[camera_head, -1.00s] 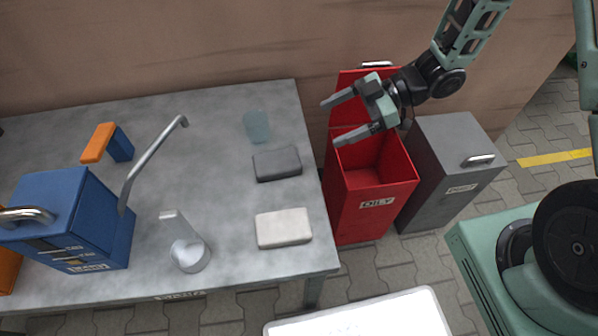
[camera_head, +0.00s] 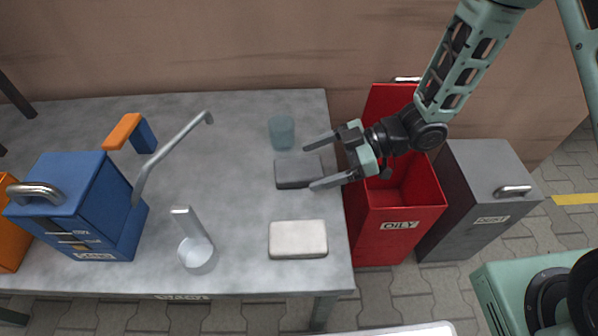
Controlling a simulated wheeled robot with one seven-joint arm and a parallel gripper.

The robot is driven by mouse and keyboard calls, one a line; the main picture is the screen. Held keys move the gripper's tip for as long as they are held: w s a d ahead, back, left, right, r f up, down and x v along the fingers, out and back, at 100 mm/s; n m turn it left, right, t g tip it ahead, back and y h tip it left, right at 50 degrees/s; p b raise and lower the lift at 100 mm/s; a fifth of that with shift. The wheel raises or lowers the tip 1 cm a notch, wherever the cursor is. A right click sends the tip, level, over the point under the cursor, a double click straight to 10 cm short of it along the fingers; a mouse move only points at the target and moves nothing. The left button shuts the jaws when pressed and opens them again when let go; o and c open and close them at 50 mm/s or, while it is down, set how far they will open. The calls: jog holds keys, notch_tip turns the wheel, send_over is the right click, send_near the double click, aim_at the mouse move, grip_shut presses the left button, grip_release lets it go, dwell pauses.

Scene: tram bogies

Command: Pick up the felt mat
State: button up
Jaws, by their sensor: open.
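A dark grey flat block (camera_head: 291,173), which looks like the felt mat, lies on the grey table near its right edge. A similar off-white block (camera_head: 298,239) lies nearer the front; I cannot tell for certain which one is felt. My gripper (camera_head: 309,168) is open and empty, pointing left. In the picture its fingertips sit at the right end of the dark block, one beyond its far side and one beyond its near side. I cannot tell how high above the table they are. The lower finger slightly overlaps the block's near right corner.
A translucent blue cup (camera_head: 281,132) stands just behind the dark block. The red OILY bin (camera_head: 385,235) and a grey bin (camera_head: 480,220) stand right of the table.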

aim_at(304, 167)
jog(key=b+x, duration=0.1)
jog(key=x, duration=0.4)
jog(key=shift+w+f, duration=0.1)
jog(key=shift+w, duration=0.1)
jog(key=c, duration=1)
jog(key=shift+c, duration=0.2)
